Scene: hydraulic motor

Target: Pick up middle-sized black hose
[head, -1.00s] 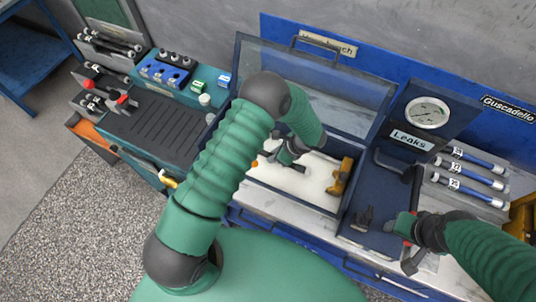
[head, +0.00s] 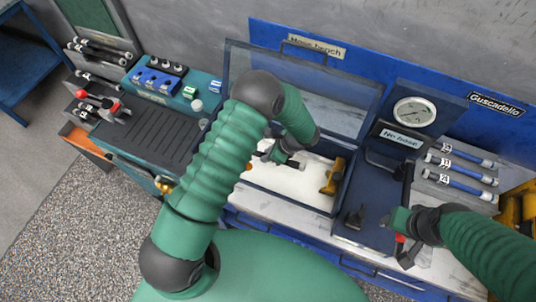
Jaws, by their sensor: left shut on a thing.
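Black hoses with white labels lie on the racks at the far left: an upper pair (head: 100,50), a middle one (head: 97,78) and a lower group with red parts (head: 103,107). I cannot tell their sizes surely. My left gripper (head: 288,161) is over the white floor of the open blue box, far from these racks. It is shut on a small dark thing, largely hidden by the gripper. My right gripper (head: 403,248) is at the front right of the blue test bench, by a red-and-black handle; its jaws are not clear.
The open box (head: 265,194) has a raised clear lid and a yellow part (head: 334,177) inside. A gauge (head: 414,112) stands behind the test bench (head: 373,203). Blue hoses (head: 460,166) lie at the right. The ribbed dark mat (head: 155,130) is clear.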

